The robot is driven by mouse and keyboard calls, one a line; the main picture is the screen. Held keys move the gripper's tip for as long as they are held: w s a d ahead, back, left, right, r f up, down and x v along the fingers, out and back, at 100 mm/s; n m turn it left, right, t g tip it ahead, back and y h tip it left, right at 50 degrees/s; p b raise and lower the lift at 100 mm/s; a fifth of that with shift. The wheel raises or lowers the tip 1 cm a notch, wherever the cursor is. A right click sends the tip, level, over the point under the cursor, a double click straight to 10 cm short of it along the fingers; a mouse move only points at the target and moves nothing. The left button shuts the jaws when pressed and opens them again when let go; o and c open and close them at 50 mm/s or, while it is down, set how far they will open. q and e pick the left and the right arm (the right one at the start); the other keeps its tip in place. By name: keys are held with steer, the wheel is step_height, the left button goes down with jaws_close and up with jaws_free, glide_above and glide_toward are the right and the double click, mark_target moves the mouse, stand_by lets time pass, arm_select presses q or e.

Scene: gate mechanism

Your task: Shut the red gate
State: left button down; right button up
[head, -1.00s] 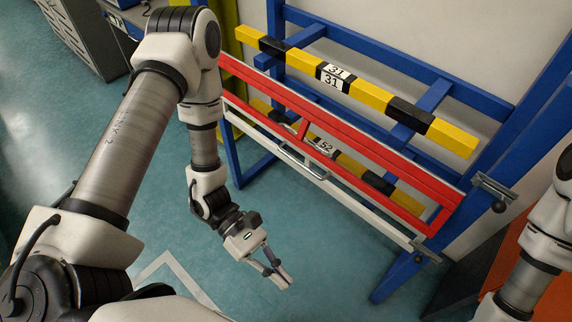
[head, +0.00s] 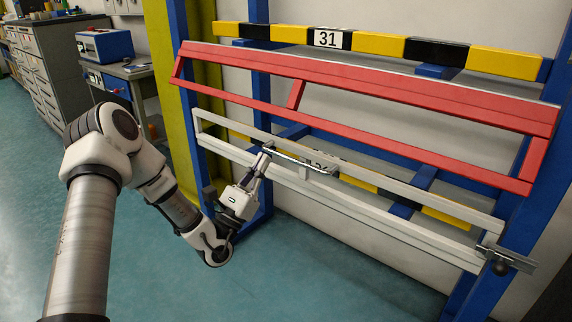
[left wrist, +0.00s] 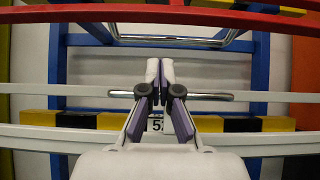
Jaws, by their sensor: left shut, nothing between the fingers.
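The red gate (head: 369,87) is a long red frame across the blue rack in the head view. It sits above a white frame (head: 400,232) that carries a chrome bar handle (head: 300,160). My left gripper (head: 266,150) is shut and empty at the left end of this handle. In the left wrist view my left gripper (left wrist: 160,64) has its fingers together in front of a horizontal chrome bar (left wrist: 213,96). I cannot tell if they touch it. Another chrome handle (left wrist: 170,41) shows below a red rail (left wrist: 200,17). My right gripper is out of view.
A latch plate with a black knob (head: 500,267) is at the white frame's right end. Blue posts (head: 181,110) and yellow-black beams (head: 375,45) stand around and behind the gates. A workbench (head: 130,75) is at the left. The floor in front is clear.

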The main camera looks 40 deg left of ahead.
arm_select(q)
steer(key=x, duration=1)
steer(key=shift+r+b, duration=0.2)
steer(key=shift+b, duration=0.15)
steer(key=shift+d, duration=0.1)
